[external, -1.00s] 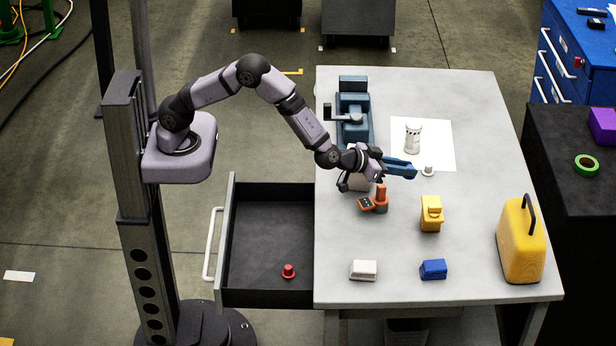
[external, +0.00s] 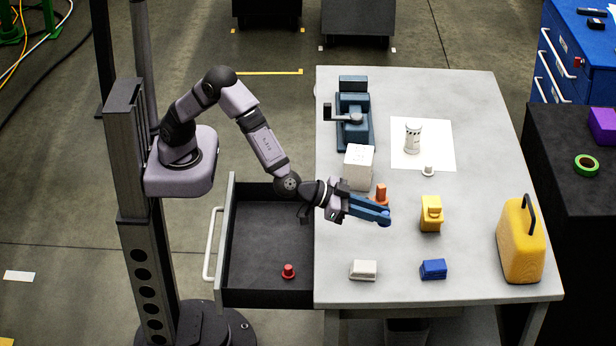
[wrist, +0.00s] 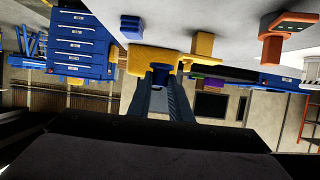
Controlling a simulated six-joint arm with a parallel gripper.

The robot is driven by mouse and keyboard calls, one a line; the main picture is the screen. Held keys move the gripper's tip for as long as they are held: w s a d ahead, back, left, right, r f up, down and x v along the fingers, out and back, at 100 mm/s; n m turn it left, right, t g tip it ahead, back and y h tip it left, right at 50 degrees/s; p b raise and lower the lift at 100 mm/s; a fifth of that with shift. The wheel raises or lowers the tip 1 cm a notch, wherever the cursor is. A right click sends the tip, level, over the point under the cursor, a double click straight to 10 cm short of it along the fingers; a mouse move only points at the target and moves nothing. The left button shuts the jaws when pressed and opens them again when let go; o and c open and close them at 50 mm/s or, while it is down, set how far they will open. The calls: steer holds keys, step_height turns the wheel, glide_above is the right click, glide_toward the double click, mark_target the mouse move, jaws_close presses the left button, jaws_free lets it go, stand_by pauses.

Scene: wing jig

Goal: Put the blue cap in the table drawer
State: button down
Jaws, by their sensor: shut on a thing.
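The blue cap (external: 385,217) is between the fingertips of my gripper (external: 380,212), which is shut on it. In the wrist view the cap (wrist: 160,72) shows at the ends of the two fingers (wrist: 163,85). My gripper is over the table, right of the drawer and near the orange tool. The table drawer (external: 226,245) is pulled open at the table's left side. A red cap (external: 288,271) stands in it near the front.
Near the gripper are an orange tool (external: 381,192), a white box (external: 359,167) and a yellow object (external: 431,214). A white block (external: 363,270) and a blue block (external: 433,269) lie toward the front. A small white cap (external: 428,170) stands farther back. Most of the drawer floor is clear.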

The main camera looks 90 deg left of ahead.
steer(key=shift+n+y, duration=0.8)
steer(key=shift+y, duration=0.1)
steer(key=s+a+f, duration=0.1)
steer(key=s+f, duration=0.1)
steer(key=s, duration=0.1)
steer(key=s+a+f+b, duration=0.1)
steer(key=s, duration=0.3)
steer(key=s+a+f, duration=0.1)
steer(key=s+f, duration=0.1)
steer(key=s, duration=0.1)
steer(key=shift+s+a+f+b, duration=0.3)
steer(key=shift+s+a, duration=0.05)
steer(key=shift+s, duration=0.05)
steer(key=s+a+f+n+g+y, duration=0.25)
steer(key=s+a+n+y, duration=0.35)
steer(key=a, duration=0.7)
steer(key=r+n+g+y, duration=0.1)
steer(key=r+g+y, duration=0.1)
glide_above(296, 232)
steer(key=shift+t, duration=0.25)
step_height(296, 232, down, 14)
steer(key=shift+d+f+b, duration=0.1)
steer(key=shift+f+b, duration=0.05)
steer(key=shift+b, duration=1.1)
steer(key=shift+f+b, duration=0.3)
steer(key=shift+f, duration=1.85)
steer(key=shift+f, duration=0.1)
